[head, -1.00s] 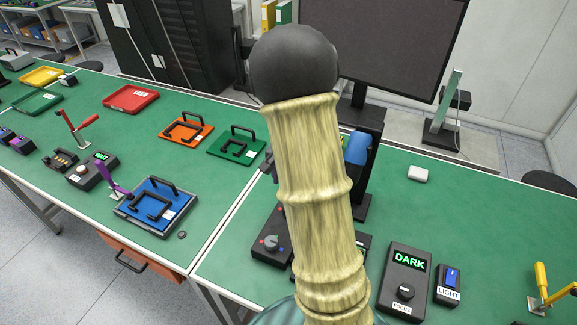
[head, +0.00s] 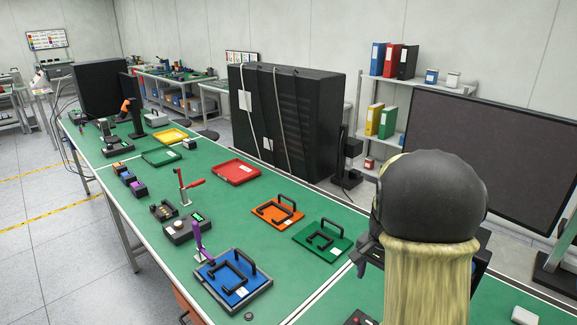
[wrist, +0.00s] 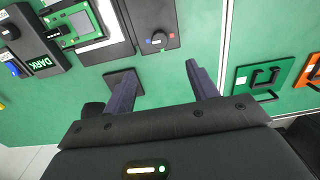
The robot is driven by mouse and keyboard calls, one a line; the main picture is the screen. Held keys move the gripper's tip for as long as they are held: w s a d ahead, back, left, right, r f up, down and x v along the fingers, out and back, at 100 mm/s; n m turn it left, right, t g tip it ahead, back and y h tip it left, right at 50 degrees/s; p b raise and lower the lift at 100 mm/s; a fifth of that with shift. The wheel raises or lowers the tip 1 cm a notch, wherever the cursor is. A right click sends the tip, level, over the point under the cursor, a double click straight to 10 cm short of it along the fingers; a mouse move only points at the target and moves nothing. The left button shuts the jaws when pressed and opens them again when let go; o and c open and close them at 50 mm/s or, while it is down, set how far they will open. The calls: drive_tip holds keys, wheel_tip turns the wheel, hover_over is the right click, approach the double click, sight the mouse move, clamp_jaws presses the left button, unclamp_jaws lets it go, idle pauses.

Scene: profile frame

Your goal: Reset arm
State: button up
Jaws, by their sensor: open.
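My gripper (wrist: 163,78) shows in the wrist view with its two dark fingers spread apart. Nothing is between them. In the head view my arm, with a beige sleeve and a black rounded joint, fills the lower right. It hides part of the table there, and the gripper's fingers cannot be made out in that view.
The green table (head: 205,190) carries a blue plate with handle (head: 232,282), an orange plate (head: 277,213), a green plate (head: 323,239) and a red tray (head: 236,172). A large dark monitor (head: 485,150) stands behind my arm. In the wrist view a DARK display box (wrist: 38,60) is at left.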

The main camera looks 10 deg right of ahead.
drive_tip(key=s+a+f+n+t, duration=0.1)
drive_tip(key=s+a+n+t, duration=0.1)
drive_tip(key=s+a+n, duration=0.8)
drive_tip(key=s+a, duration=0.1)
drive_tip(key=a, duration=0.1)
drive_tip(key=shift+s+a+f+t, duration=0.15)
drive_tip(key=shift+s+a+t, duration=0.15)
drive_tip(key=shift+s+a, duration=0.1)
